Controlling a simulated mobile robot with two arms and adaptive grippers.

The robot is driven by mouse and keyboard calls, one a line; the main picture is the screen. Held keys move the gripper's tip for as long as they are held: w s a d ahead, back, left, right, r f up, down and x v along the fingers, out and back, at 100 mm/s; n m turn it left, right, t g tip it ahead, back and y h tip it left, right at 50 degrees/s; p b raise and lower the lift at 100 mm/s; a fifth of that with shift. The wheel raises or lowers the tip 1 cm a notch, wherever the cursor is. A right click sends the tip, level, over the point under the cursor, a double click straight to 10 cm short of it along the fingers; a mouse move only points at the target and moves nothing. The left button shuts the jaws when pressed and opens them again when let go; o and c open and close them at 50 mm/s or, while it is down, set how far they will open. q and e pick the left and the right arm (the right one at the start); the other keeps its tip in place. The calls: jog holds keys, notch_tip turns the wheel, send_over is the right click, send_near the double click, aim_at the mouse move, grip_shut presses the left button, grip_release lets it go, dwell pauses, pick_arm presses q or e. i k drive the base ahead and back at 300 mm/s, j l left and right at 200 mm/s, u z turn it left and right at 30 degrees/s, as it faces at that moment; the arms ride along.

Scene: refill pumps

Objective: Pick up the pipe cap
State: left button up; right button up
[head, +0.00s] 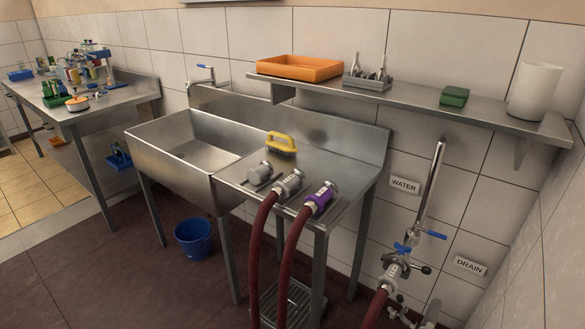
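A short grey metal fitting, which looks like the pipe cap (261,173), lies on the steel drainboard (345,175) to the right of the sink. It is close to the left of a silver hose coupling (288,185); I cannot tell whether they touch. A second coupling with a purple band (320,199) lies further right. Both couplings end dark red hoses that hang over the drainboard's front edge. Neither of my grippers is in view.
A yellow brush (281,143) lies behind the cap. The deep sink (185,125) is to the left. A wall shelf (425,99) overhangs behind. Valves (397,262) are on the right wall, and a blue bucket (194,238) stands on the floor.

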aim_at(255, 177)
jog(key=i+j+z, duration=0.3)
jog(key=z, duration=0.15)
jog(key=i+j+z, duration=0.3)
jog(key=j+z, duration=0.15)
